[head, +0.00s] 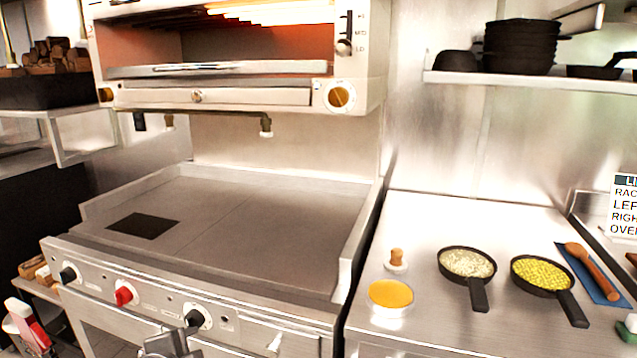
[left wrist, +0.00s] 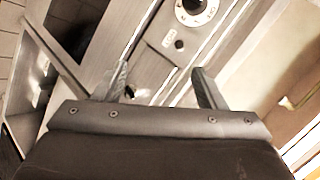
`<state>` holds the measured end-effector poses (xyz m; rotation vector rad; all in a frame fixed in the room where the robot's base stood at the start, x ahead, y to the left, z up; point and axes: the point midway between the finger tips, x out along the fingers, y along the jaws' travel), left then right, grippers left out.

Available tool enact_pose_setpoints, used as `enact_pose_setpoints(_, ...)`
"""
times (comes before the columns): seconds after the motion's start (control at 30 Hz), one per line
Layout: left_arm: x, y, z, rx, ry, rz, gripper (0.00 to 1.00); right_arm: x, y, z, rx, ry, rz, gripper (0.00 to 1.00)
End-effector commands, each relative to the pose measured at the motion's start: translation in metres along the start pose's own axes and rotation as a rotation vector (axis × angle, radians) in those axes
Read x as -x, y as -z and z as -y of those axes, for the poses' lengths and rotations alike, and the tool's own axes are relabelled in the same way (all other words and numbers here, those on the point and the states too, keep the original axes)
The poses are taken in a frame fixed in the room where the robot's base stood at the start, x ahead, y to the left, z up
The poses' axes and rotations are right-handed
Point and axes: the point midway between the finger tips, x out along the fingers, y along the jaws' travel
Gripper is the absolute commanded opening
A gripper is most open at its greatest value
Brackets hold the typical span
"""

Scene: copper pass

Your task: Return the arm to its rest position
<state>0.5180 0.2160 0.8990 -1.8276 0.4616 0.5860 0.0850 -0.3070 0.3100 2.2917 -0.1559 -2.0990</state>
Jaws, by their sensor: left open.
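My left gripper (head: 170,343) shows at the bottom edge of the head view, in front of the griddle's control panel and below its knobs. In the left wrist view the two fingers of my left gripper (left wrist: 160,82) are spread apart with nothing between them. The front panel (left wrist: 165,40) of the appliance and a round black knob (left wrist: 194,8) lie beyond the fingertips. Most of the left arm is out of the head view. My right gripper is in neither view.
The griddle (head: 250,225) has a dark square patch (head: 143,226) and sits under a glowing oven (head: 215,95). On the steel counter at right stand a wooden-knobbed item (head: 396,259), an orange-filled bowl (head: 390,294), two filled pans (head: 467,264) (head: 542,273) and a wooden utensil (head: 592,270) on a blue cloth.

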Motion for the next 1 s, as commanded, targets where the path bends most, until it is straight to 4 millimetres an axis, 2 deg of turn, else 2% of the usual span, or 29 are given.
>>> enact_pose_setpoints(0.03,-0.001,-0.019,-0.025,0.084,-0.040,0.036,0.65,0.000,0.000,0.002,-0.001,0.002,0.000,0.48)
enact_pose_setpoints(0.23,0.013,-0.080,-0.111,0.444,-0.149,0.185,0.65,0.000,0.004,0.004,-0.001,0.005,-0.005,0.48)
enact_pose_setpoints(0.4,0.041,-0.124,-0.179,0.732,-0.205,0.338,0.65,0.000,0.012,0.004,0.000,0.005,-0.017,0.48)
enact_pose_setpoints(0.5,0.060,-0.143,-0.210,0.872,-0.220,0.423,0.65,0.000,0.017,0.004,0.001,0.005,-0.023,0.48)
enact_pose_setpoints(0.7,0.096,-0.170,-0.257,1.086,-0.223,0.566,0.65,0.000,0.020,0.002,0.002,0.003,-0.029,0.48)
enact_pose_setpoints(0.83,0.119,-0.184,-0.281,1.199,-0.215,0.651,0.65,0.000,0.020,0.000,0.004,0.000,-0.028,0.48)
enact_pose_setpoints(1.0,0.083,-0.194,-0.296,1.192,-0.231,0.654,0.65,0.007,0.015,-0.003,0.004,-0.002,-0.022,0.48)
